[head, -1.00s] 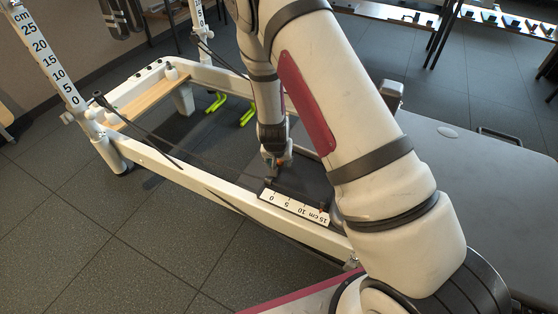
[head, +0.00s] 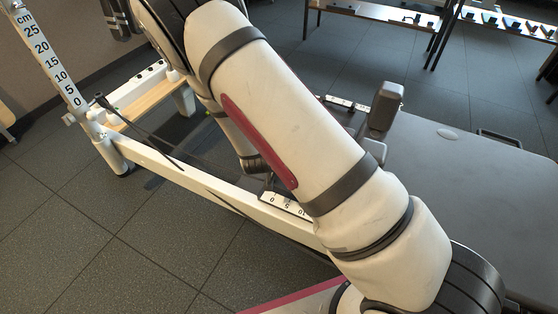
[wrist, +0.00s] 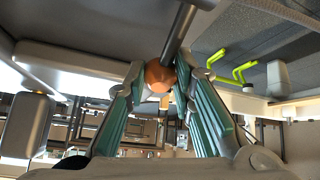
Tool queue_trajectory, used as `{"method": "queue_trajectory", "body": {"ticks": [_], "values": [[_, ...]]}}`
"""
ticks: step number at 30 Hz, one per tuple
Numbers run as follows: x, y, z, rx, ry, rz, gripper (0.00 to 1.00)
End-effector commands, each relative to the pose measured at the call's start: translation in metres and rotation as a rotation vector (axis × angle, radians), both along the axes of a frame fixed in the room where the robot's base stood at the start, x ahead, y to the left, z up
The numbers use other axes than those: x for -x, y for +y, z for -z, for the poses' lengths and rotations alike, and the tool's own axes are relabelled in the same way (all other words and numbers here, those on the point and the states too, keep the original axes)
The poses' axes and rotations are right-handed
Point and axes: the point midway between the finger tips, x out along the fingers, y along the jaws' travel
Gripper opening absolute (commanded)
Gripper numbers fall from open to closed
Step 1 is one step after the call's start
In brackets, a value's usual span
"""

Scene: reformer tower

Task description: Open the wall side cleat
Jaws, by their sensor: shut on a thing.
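In the wrist view, my gripper (wrist: 158,80) has its two teal-padded fingers on either side of an orange ball knob (wrist: 158,76). It is shut on the knob, which sits at the end of a grey rod (wrist: 180,32) running up and to the right. I cannot tell from the frames which cleat this knob and rod belong to. In the head view my own arm hides the gripper and the knob. No other cleat can be clearly made out.
The reformer's white frame rail (head: 190,172) runs below my arm, with a white centimetre scale (head: 285,203) beside it. A wooden platform (head: 142,101) is at the far end. The padded grey carriage (head: 460,180) lies to the right. Bright green hooks (wrist: 243,71) show in the wrist view.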

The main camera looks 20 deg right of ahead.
Motion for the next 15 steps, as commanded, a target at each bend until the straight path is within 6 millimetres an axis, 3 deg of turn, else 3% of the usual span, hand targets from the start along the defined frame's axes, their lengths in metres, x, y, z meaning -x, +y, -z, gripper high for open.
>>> {"method": "queue_trajectory", "body": {"ticks": [15], "values": [[0.021, 0.023, -0.017, 0.35, -0.349, -0.007, 0.0]]}}
